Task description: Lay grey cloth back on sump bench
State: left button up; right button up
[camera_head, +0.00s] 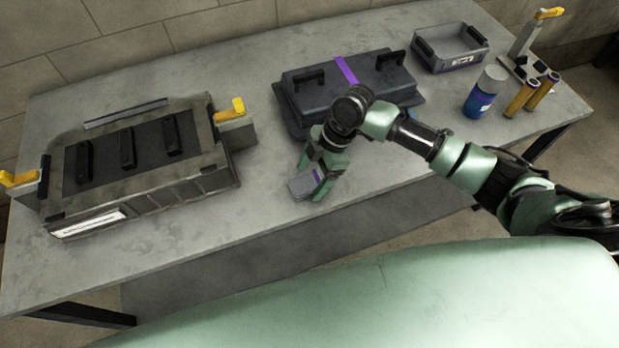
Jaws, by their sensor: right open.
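My left gripper is not in view.
The dark case (308,92) with a purple band stands just behind my right gripper. A large engine part (140,160) with yellow-handled clamps fills the left. A grey tray (450,48), a blue bottle (480,100) and tan cylinders (522,98) stand at right. Bare bench shows between engine part and cloth.

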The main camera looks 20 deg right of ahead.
jog(key=b+v, duration=0.1)
jog(key=v, duration=0.9)
jog(key=shift+d+r, duration=0.25)
jog(key=shift+r, duration=0.1)
